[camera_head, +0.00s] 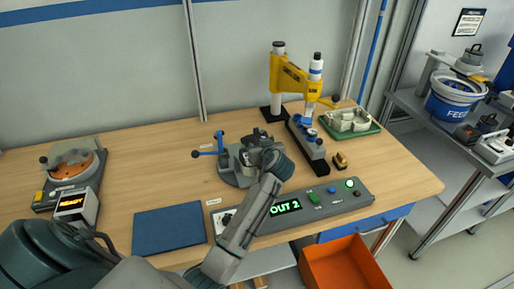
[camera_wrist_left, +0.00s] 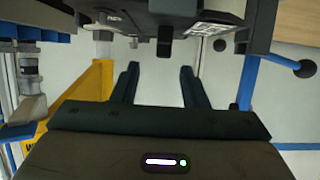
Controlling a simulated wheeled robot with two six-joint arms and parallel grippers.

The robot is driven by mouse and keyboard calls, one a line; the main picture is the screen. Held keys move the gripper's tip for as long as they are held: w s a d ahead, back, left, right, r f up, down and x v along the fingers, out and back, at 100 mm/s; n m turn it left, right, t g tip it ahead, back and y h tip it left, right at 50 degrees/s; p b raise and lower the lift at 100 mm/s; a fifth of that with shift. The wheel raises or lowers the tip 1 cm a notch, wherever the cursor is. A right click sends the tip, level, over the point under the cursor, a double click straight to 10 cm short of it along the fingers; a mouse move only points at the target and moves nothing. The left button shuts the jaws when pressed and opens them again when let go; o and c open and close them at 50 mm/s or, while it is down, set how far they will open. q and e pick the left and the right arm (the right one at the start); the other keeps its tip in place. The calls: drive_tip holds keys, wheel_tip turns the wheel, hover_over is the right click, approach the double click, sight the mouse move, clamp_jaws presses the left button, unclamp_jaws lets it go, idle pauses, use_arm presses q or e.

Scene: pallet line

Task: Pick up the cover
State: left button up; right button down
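My left gripper (camera_head: 258,138) is at the grey clamp fixture (camera_head: 232,176) with blue handles, in the middle of the bench. In the left wrist view my left gripper (camera_wrist_left: 160,75) has two dark fingers standing apart with nothing visible between them. The dark grey body of the fixture (camera_wrist_left: 215,12) fills the top of that view, close beyond the fingertips. No part is clearly identifiable as the cover; the arm and wrist hide part of the fixture in the head view. Pale parts (camera_head: 346,117) sit in a green tray (camera_head: 366,131). My right gripper is not in view.
A yellow press (camera_head: 288,75) stands behind right of the fixture. A control box (camera_head: 330,199) reading OUT 2 is in front. A blue mat (camera_head: 168,228) and a round orange-topped device (camera_head: 75,168) are left. An orange bin (camera_head: 348,265) is below the bench. The back left bench is clear.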

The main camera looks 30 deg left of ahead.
sight(255, 141)
use_arm(q)
drive_tip(key=shift+w+a+f, duration=0.25)
drive_tip(key=shift+w+a, duration=0.15)
drive_tip(key=shift+a, duration=0.15)
drive_tip(key=p+x, duration=0.3)
drive_tip(key=x, duration=0.1)
drive_tip(key=shift+r, duration=0.1)
drive_tip(key=shift+w+a+f, duration=0.35)
drive_tip(key=shift+a+f, duration=0.1)
drive_tip(key=shift+a, duration=0.05)
clamp_jaws()
